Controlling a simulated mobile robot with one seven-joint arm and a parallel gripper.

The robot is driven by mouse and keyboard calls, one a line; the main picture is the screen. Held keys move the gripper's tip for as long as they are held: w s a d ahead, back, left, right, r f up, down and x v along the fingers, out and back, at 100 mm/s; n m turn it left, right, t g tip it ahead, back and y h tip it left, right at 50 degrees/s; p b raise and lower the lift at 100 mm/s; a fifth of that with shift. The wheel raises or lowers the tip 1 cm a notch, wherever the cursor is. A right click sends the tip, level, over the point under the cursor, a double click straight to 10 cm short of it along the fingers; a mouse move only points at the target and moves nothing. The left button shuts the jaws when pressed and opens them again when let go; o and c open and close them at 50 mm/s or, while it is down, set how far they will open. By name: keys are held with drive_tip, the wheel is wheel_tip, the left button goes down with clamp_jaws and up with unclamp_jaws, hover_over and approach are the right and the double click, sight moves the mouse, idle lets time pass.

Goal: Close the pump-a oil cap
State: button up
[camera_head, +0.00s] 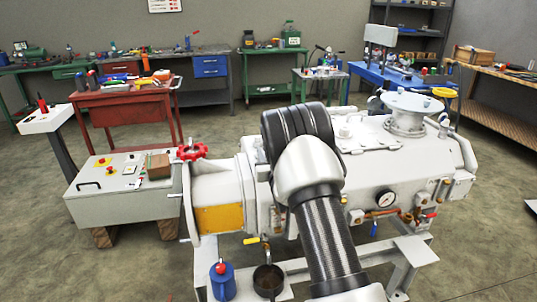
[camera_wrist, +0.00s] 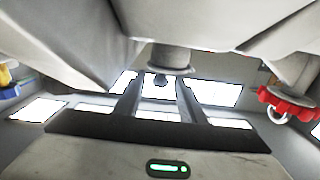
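Pump-a is presumably the large white pump (camera_head: 230,185) filling the middle of the head view. No part is labelled as its oil cap, so I cannot tell which one it is. A red handwheel-like knob (camera_head: 191,151) stands on the pump's left end. My gripper is hidden behind my arm in the head view. In the wrist view my gripper (camera_wrist: 158,84) shows two dark fingers apart, with a gap between them. A red knob (camera_wrist: 288,104) is at the right.
A grey control box (camera_head: 120,185) stands left of the pump. A blue can (camera_head: 222,282) and a dark cup (camera_head: 268,280) stand on the pump's base. A pressure gauge (camera_head: 386,198) is on its front. White surfaces crowd the top of the wrist view. Workbenches line the back.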

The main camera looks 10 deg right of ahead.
drive_tip(key=s+p, duration=0.1)
drive_tip(key=s, duration=1.6)
drive_tip(key=shift+s, duration=0.25)
drive_tip(key=shift+r, duration=0.1)
drive_tip(key=s+a+r+g, duration=0.1)
drive_tip(key=s+r+g, duration=0.45)
drive_tip(key=r, duration=0.45)
drive_tip(key=s+a+r+g, duration=0.1)
drive_tip(key=s+r+g, duration=0.1)
drive_tip(key=s, duration=0.7)
drive_tip(key=s+a+r+g+p, duration=0.1)
drive_tip(key=s+a+g, duration=0.15)
drive_tip(key=s, duration=0.75)
drive_tip(key=s+r+g, duration=0.2)
drive_tip(key=s, duration=0.7)
wheel_tip(320, 180, up, 21)
drive_tip(key=p, duration=2.1)
drive_tip(key=shift+a, duration=0.15)
